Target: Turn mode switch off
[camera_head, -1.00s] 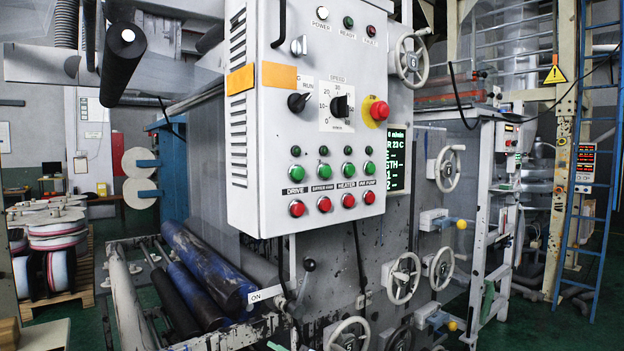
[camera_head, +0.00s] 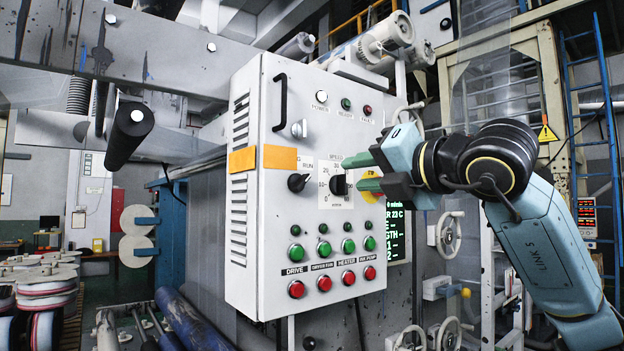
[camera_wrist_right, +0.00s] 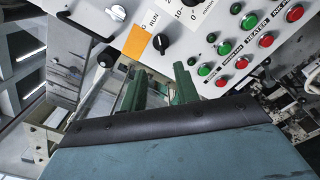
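The mode switch (camera_head: 298,182) is a black knob on the front of the grey control box (camera_head: 262,290), beside a label reading RUN. Its pointer appears turned toward RUN; the rest of the label is partly unreadable. It also shows in the right wrist view (camera_wrist_right: 161,43), beyond the fingertips. My right gripper (camera_head: 352,173) has green fingers, apart with nothing between them. In the head view it overlaps the speed dial's right side, to the right of the mode switch and not touching it. Its fingers also show in the wrist view (camera_wrist_right: 158,72). My left gripper is out of view.
The black speed dial (camera_head: 339,185) is right of the mode switch. The red-and-yellow emergency button is largely hidden behind my right gripper. Green buttons (camera_head: 322,249) and red buttons (camera_head: 324,283) line the panel below. A black handle (camera_head: 281,102) sticks out at upper left.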

